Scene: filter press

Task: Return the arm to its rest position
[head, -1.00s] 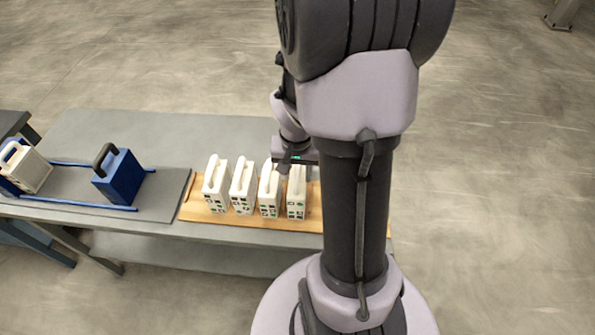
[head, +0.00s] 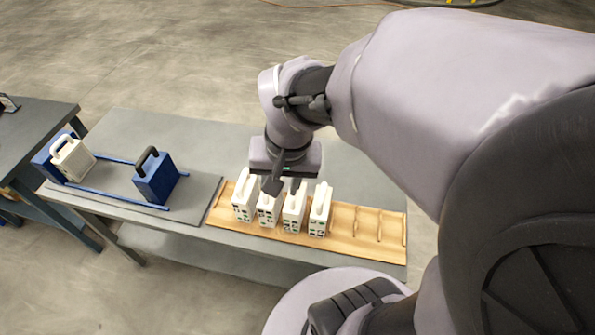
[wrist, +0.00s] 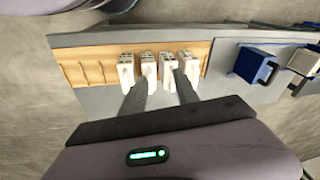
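My gripper (head: 284,188) is above the row of white handled plates (head: 294,208) in the head view, pointing down. Its two dark fingers are apart with nothing between them; they also show in the wrist view (wrist: 161,88). The plates stand upright side by side on a wooden rack (head: 368,228), and they also show in the wrist view (wrist: 148,68). The fingers overlap the plates in the picture, so the exact gap to them cannot be told. My arm reaches in from the right of the head view, bent at the elbow.
The grey table (head: 190,128) also carries a blue frame with two rails, a blue handled block (head: 155,178) and a white plate (head: 72,158) at its left end. Empty slots fill the rack's right part. Another table (head: 35,125) stands further left. Open floor lies behind.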

